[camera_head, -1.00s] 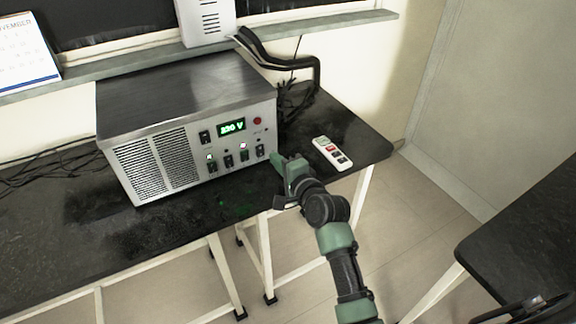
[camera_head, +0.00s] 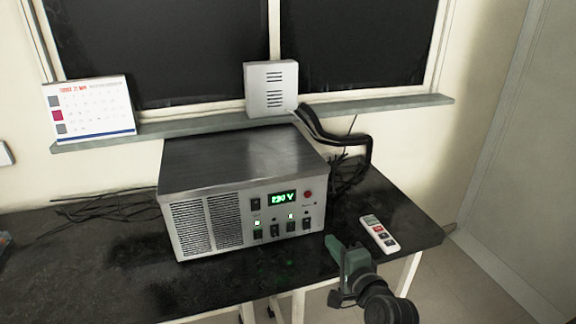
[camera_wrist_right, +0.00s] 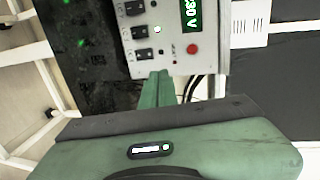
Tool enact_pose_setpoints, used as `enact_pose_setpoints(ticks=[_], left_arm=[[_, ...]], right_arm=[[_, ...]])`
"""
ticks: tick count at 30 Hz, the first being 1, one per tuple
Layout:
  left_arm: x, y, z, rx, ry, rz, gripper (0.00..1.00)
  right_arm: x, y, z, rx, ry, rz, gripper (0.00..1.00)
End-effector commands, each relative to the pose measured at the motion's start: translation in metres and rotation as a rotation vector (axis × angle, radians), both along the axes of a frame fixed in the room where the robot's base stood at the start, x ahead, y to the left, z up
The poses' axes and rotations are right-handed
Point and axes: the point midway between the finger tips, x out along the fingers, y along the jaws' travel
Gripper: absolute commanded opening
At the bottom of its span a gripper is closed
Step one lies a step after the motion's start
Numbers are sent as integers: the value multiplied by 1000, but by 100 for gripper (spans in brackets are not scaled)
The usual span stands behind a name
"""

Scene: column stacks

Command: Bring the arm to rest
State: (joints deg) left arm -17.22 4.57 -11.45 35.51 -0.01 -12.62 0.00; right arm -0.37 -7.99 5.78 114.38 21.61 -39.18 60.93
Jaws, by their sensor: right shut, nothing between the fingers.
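My right gripper (camera_head: 334,243) is shut and empty, in front of the lower right corner of the silver power supply (camera_head: 245,175) in the head view. The gripper's closed green fingers also show in the right wrist view (camera_wrist_right: 157,90), pointing at the panel of the power supply (camera_wrist_right: 165,14). Whether the fingers touch the panel I cannot tell. The panel has a lit green display (camera_head: 283,198), a red button (camera_head: 308,194) and a row of black switches with two lit lamps. My left gripper is not in view.
The power supply stands on a black bench (camera_head: 130,270). A white remote (camera_head: 379,234) lies right of my gripper. Black cables (camera_head: 345,150) hang behind. A calendar (camera_head: 90,108) and a white vented box (camera_head: 271,88) stand on the sill.

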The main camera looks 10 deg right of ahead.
Motion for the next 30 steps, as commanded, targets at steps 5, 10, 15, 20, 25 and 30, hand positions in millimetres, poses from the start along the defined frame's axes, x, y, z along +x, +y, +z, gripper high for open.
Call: enact_pose_setpoints(ticks=[5, 10, 15, 20, 25, 30], left_arm=[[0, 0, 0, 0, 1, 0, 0], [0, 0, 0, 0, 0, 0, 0], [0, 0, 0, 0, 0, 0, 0], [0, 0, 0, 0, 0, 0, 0], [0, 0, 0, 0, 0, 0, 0], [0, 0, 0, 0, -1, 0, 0]], right_arm=[[-47, 7, -46, -293, 134, 125, 0], [-140, 9, -107, -751, 341, 402, 0], [-209, 2, -135, -1021, 467, 632, 0], [-260, -5, -147, -1183, 546, 813, 0], [-308, -14, -153, -1312, 612, 996, 0], [-322, -17, -177, -1355, 646, 1085, 0]])
